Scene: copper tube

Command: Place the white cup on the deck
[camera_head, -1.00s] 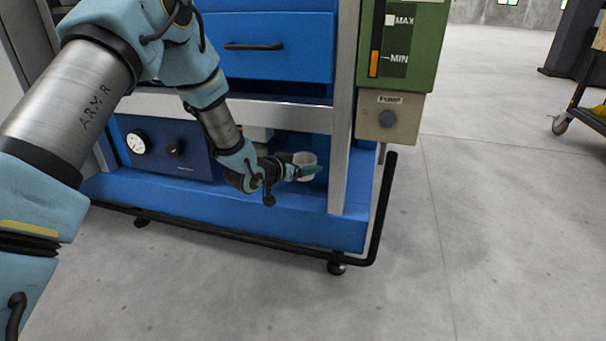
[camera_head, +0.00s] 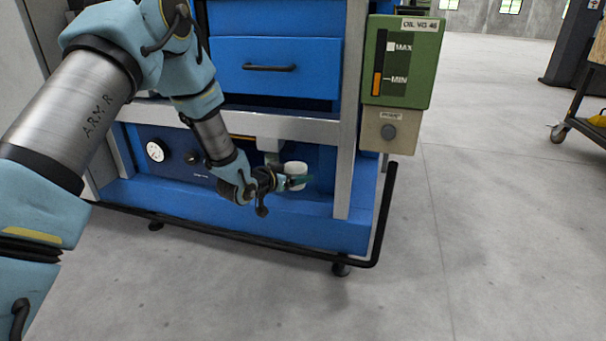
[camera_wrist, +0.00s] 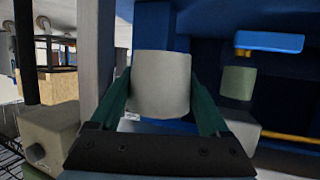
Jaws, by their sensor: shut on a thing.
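The white cup (camera_head: 296,170) is at the tip of my gripper (camera_head: 292,181), in front of the opening in the lower part of the blue machine. In the wrist view the cup (camera_wrist: 161,84) sits between the two green fingers (camera_wrist: 161,110), which are shut on its sides. The blue deck (camera_head: 235,220) is the low ledge along the machine's base. The cup is over or near this deck; the head view does not show clearly whether it touches it.
A grey post (camera_head: 348,160) stands right of the cup. A grey box with a knob (camera_head: 387,131) hangs under the green oil tank (camera_head: 403,62). A black rail (camera_head: 383,215) runs around the base. A gauge (camera_head: 155,151) is left. In the wrist view, a greenish cylinder (camera_wrist: 238,83) is nearby.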

